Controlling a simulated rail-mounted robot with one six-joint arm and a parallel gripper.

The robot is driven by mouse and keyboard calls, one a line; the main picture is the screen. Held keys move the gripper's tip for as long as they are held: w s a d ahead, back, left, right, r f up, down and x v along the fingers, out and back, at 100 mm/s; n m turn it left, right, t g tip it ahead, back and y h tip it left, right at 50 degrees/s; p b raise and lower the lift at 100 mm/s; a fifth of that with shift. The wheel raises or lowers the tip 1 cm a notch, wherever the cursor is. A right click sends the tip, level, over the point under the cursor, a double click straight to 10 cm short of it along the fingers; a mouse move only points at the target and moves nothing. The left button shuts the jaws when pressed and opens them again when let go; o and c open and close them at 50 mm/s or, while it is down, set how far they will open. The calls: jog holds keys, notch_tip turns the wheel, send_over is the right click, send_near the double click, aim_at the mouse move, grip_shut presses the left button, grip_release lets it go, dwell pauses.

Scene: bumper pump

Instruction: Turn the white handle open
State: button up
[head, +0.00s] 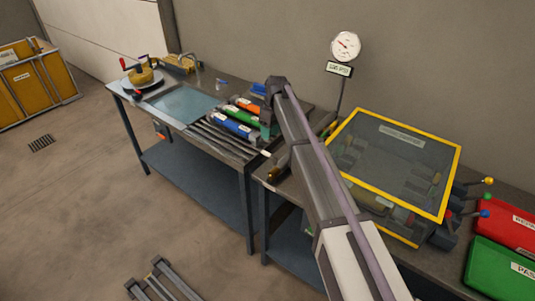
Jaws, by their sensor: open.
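I cannot clearly make out a white handle in the head view. A small pale tip (265,153) shows at the right end of the rods on the bench, just below my gripper; I cannot tell what it is. My arm reaches from the bottom right to the bench's middle. My gripper (267,132) points down there, small and dark, and is open. I see nothing held in it. My arm hides part of the bench behind it.
Blue, green and orange cylinders (236,116) lie left of my gripper. A yellow-framed clear cover (408,150) stands right of my arm, with a gauge (345,46) behind. Coloured levers (485,197) and red (505,222) and green (500,268) bins are farther right. The left floor is mostly clear.

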jog(key=f+b, duration=0.2)
jog(key=s+f+b, duration=0.1)
jog(key=f+b, duration=0.1)
jog(key=f, duration=0.1)
jog(key=a+f+b, duration=0.1)
jog(key=f+b, duration=0.2)
jog(key=shift+s+f, duration=0.2)
jog(key=shift+f, duration=0.05)
jog(key=shift+d+r, duration=0.1)
jog(key=shift+r, duration=0.1)
grip_shut()
